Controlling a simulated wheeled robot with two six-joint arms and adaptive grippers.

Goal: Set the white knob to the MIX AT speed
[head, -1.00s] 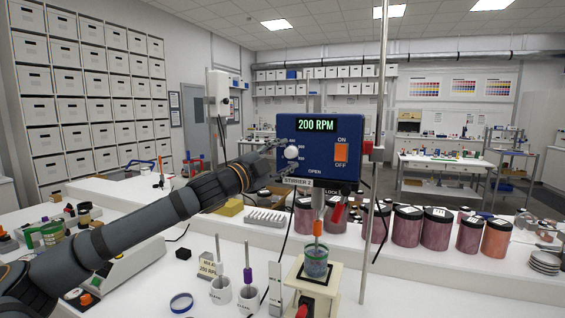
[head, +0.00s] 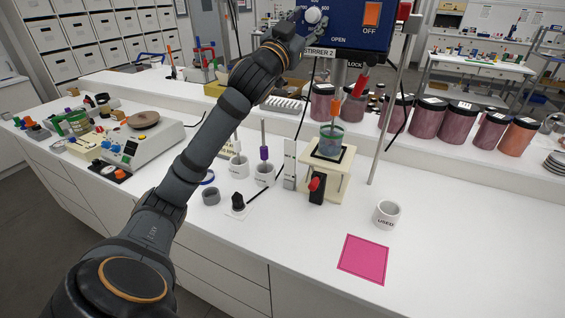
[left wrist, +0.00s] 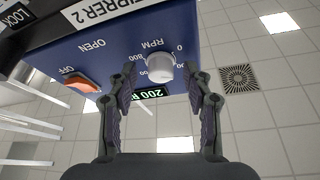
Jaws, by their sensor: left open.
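The white knob (head: 313,16) is on the front of the blue stirrer box (head: 350,32), at the top of the head view. In the left wrist view the knob (left wrist: 160,68) sits between the fingertips of my open left gripper (left wrist: 163,84), with gaps beside it. Its pointer direction is unclear. The speed card (head: 228,153) stands on the bench, mostly hidden behind my left arm; "RPM" is partly readable. My right gripper is not in view.
An orange ON/OFF switch (head: 372,15) is right of the knob. A metal rod (head: 390,120) stands beside the box.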

